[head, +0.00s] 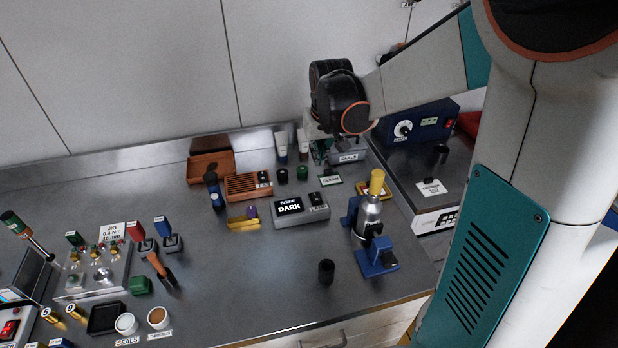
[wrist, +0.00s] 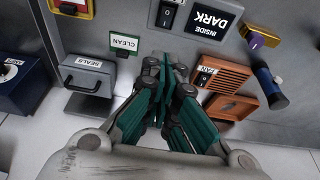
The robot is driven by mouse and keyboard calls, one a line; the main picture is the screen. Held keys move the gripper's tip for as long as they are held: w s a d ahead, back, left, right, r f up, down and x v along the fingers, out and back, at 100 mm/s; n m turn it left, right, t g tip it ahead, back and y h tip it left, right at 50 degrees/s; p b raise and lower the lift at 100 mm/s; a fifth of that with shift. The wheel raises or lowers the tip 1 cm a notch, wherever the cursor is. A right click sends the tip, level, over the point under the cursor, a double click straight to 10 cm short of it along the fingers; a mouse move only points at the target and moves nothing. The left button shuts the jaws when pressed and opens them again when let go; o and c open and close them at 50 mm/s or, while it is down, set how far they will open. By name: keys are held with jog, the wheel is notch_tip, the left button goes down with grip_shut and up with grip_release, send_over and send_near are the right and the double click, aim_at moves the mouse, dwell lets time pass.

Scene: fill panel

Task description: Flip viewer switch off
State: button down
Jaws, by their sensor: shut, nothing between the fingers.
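The viewer is a grey box (head: 287,219) with a black screen reading "INSIDE DARK" (head: 289,206). Its black rocker switch (head: 316,199) sits right of the screen. In the wrist view the picture is upside down, with the screen (wrist: 210,18) at the top and the switch (wrist: 166,14) left of it. My gripper (wrist: 165,62) is shut and empty. It appears below the switch in the wrist view, apart from it. In the head view my wrist hangs over the back of the bench, behind the viewer, and the fingers (head: 319,152) are mostly hidden.
A wooden fan box (head: 246,186) with its own switch stands behind-left of the viewer. A "CLEAN" card (head: 331,180), small jars and a "SEALS" box (head: 348,157) are close to my gripper. A blue-and-silver press (head: 370,215) stands right.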

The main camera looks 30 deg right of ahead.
jog(key=b, duration=0.4)
send_over(315, 193)
jog(key=f, duration=1.2)
jog(key=shift+w+f, duration=0.1)
jog(key=shift+w, duration=0.15)
jog(key=shift+f, duration=0.7)
jog(key=shift+w+f+g, duration=0.2)
jog(key=shift+f+g, duration=0.2)
jog(key=shift+g, duration=0.2)
jog(key=shift+s, duration=0.2)
jog(key=shift+s+a+r, duration=0.1)
jog(key=shift+s+r, duration=0.25)
jog(key=shift+s, duration=0.25)
